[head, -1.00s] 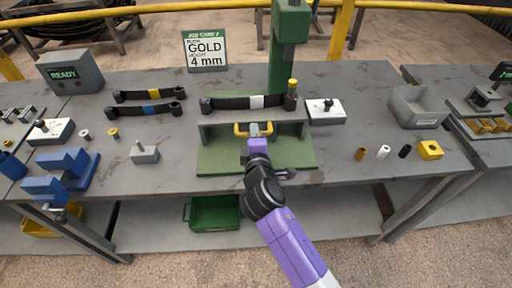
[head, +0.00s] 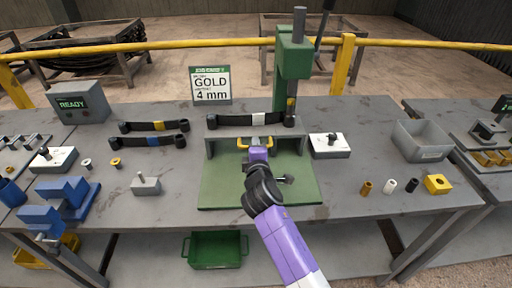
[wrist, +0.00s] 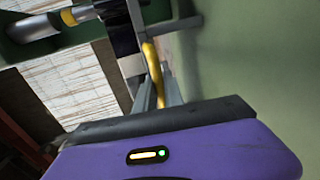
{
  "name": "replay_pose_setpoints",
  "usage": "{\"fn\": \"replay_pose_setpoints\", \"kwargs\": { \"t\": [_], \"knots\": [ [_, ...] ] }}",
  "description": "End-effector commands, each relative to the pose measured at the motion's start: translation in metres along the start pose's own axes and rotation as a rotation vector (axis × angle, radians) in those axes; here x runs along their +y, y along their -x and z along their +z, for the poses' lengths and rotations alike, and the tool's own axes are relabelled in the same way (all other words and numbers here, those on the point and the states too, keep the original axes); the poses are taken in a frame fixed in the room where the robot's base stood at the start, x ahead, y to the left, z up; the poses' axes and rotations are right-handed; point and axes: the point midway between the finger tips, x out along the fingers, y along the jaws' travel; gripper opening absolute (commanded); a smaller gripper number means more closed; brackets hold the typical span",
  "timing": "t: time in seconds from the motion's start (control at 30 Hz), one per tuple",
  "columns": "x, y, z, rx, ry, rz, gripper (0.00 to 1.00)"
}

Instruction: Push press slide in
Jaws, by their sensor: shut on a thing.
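The green press (head: 293,65) stands at the back of the table over its green base plate (head: 225,185). The grey slide (head: 285,133) carries a dark leaf spring with a white band (head: 232,120) under the press. The slide's yellow handle (head: 242,143) faces me. My gripper (head: 258,148) is shut on the handle, which also shows between the fingers in the wrist view (wrist: 152,62). A dark pin with a gold part (head: 291,103) stands at the spring's right end. My wrist hides part of the base plate.
A sign reading GOLD 4 mm (head: 210,85) stands behind. Two more leaf springs (head: 155,140) lie left. A white-topped block (head: 329,145), grey bin (head: 420,141) and small bushings (head: 389,187) are right. A yellow rail (head: 150,46) runs behind.

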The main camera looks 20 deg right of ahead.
Motion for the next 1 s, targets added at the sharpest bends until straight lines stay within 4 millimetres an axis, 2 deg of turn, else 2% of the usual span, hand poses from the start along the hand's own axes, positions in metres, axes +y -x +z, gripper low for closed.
{"fn": "replay_pose_setpoints", "kwargs": {
  "t": [0.03,0.1,0.13,0.5,1.0],
  "knots": [
    [0.002,-0.001,0.001,-0.001,-0.001,0.003,0.18],
    [0.002,-0.001,0.001,-0.001,-0.001,0.003,0.32],
    [0.002,-0.001,0.001,-0.001,-0.001,0.003,0.34],
    [0.0,0.004,0.0,-0.001,0.0,0.001,0.34],
    [0.001,0.07,0.0,0.0,-0.001,0.003,0.34]
  ]
}}
